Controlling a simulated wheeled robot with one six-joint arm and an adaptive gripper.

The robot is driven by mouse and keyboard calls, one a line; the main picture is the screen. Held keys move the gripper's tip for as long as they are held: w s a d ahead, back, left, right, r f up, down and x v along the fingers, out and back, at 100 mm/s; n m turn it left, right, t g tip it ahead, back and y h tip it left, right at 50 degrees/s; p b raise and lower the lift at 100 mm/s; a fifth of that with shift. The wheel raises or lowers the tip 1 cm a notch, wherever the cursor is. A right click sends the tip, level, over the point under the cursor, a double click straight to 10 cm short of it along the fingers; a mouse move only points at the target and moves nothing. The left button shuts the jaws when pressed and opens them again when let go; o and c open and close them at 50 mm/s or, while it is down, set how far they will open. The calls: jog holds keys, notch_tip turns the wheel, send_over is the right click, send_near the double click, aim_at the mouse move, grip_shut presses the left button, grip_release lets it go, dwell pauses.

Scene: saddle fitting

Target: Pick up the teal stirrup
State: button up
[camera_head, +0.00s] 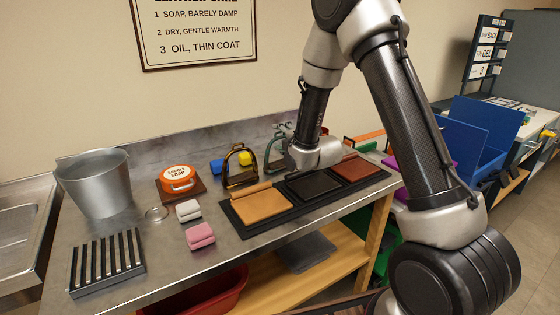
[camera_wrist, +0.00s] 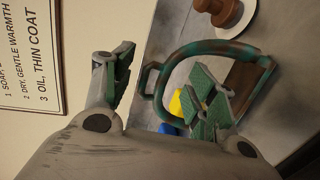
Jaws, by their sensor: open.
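The teal stirrup (camera_wrist: 182,54), patched with brown, fills the middle of the wrist view and stands on the metal bench. In the head view the teal stirrup (camera_head: 268,155) is at the back of the bench, partly hidden by my arm. My gripper (camera_wrist: 163,64) is open, with green-padded fingers. In the wrist view one finger is left of the stirrup, and the other overlaps its opening. Whether either finger touches it I cannot tell. In the head view my gripper (camera_head: 284,130) is beside the stirrup's top.
A brass-brown stirrup (camera_head: 238,168) stands just left of the teal one. A dark tray (camera_head: 290,213) with leather panels lies in front. Yellow and blue items (camera_head: 216,167) are behind. A brown knob on a white disc (camera_wrist: 222,10) is near the stirrup.

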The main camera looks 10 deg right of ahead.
grip_shut()
dwell(0.6)
